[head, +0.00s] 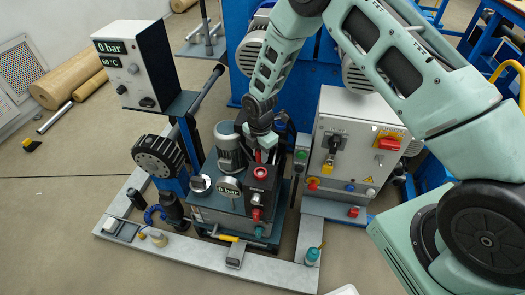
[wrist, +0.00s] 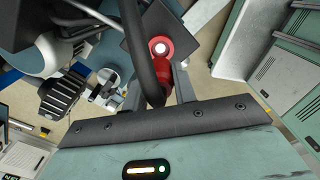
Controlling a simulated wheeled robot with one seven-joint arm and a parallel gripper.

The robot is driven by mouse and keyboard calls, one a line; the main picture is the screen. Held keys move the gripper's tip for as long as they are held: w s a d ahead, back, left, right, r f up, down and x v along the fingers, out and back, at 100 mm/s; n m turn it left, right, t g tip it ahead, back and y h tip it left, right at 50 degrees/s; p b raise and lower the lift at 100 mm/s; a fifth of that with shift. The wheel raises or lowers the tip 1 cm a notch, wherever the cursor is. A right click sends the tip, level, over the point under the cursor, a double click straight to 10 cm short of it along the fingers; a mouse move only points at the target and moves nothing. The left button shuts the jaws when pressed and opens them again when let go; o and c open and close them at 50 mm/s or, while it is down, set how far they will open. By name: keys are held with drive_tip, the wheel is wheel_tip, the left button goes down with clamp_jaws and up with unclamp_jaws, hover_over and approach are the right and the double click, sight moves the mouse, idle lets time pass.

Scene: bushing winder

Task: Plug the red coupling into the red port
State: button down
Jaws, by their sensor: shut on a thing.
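My gripper (head: 262,145) is above the pump unit, close behind the dark valve block. In the wrist view its fingers (wrist: 166,88) are shut on the red coupling (wrist: 165,76); a black hose (wrist: 138,45) passes in front and hides part of it. The red port (head: 260,172) is a red ring with a pale centre on top of the dark block. In the wrist view the red port (wrist: 160,48) appears just beyond the coupling. I cannot tell whether they touch.
A grey motor (head: 229,148) and a round gauge (head: 228,188) stand left of the block. A control box (head: 340,140) with knobs stands close on the right. A display box (head: 133,62) is at the left.

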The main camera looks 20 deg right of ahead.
sight(260, 162)
idle(0.3)
drive_tip(key=shift+f+b, duration=1.55)
drive_tip(key=shift+f, duration=0.75)
drive_tip(key=shift+f+b, duration=0.8)
drive_tip(key=shift+f, duration=0.4)
drive_tip(key=c, duration=1.4)
unclamp_jaws()
drive_tip(key=shift+o, duration=0.2)
drive_tip(key=o, duration=0.6)
drive_tip(key=shift+c, duration=0.2)
drive_tip(key=shift+r, duration=0.1)
